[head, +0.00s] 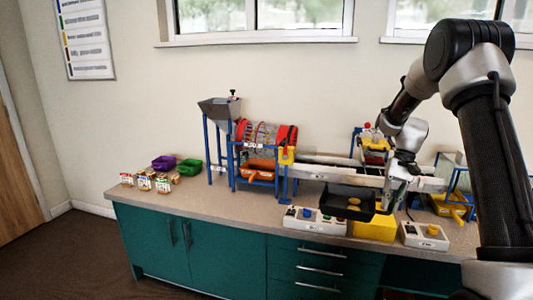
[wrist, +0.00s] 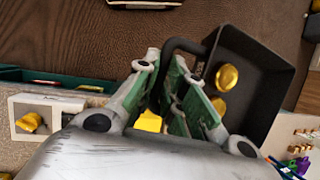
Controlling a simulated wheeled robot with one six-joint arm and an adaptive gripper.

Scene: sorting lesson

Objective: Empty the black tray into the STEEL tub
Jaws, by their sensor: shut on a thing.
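The black tray (head: 338,207) is held up above the front part of the counter, with yellow-gold pieces (head: 353,209) in it. In the wrist view the tray (wrist: 262,58) shows dark walls and two gold pieces (wrist: 226,77) on its floor. My gripper (head: 388,203) is at the tray's right end. In the wrist view my gripper (wrist: 167,75) is shut on the tray's curved black handle (wrist: 183,45). I cannot tell which container is the STEEL tub, as the small labels are unreadable.
A yellow box (head: 373,229) stands below the tray, between two button boxes (head: 318,221) (head: 425,236). A drum machine (head: 265,140) holds an orange bin (head: 258,170). A yellow bin (head: 447,207) sits at right. Purple (head: 164,162) and green (head: 190,166) bowls stand left.

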